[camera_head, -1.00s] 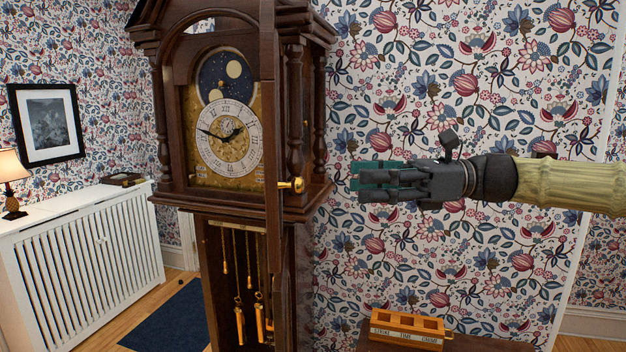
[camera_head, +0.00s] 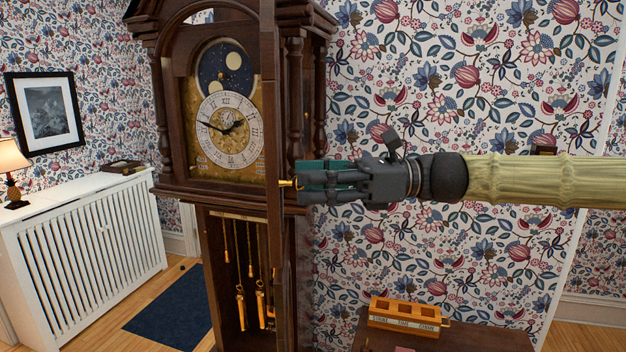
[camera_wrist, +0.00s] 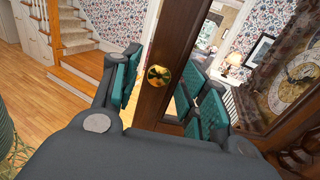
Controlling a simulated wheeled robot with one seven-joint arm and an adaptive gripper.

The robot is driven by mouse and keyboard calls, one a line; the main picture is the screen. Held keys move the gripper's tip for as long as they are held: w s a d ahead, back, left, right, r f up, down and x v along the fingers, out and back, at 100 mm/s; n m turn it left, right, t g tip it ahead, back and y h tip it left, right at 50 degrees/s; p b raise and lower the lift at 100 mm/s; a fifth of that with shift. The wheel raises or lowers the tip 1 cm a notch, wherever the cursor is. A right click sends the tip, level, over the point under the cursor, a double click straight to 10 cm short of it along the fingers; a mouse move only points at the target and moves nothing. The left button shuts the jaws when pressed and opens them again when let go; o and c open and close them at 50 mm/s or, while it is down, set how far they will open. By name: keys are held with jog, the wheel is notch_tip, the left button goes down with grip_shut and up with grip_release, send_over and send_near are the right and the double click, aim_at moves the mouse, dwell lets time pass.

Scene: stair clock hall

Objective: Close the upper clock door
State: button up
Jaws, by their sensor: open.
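The upper clock door (camera_head: 271,110) stands open, swung out toward the camera and seen nearly edge-on in front of the clock face (camera_head: 229,130). Its brass knob (camera_head: 287,183) is on the door's edge. My gripper (camera_head: 306,175) is open at the right of the door, its teal finger pads close to the knob. In the wrist view the knob (camera_wrist: 158,75) and the door's wooden frame (camera_wrist: 165,70) sit between the two sides of my gripper (camera_wrist: 160,95). Contact between pads and knob cannot be told.
A wooden box with compartments (camera_head: 408,317) stands on a low dark table (camera_head: 372,340) at lower right. A white radiator cover (camera_head: 85,245) with a lamp (camera_head: 12,165) is at left. Weights and chains (camera_head: 240,300) hang in the lower case. Stairs (camera_wrist: 72,35) show in the wrist view.

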grip_shut()
jog(key=shift+a, duration=0.1)
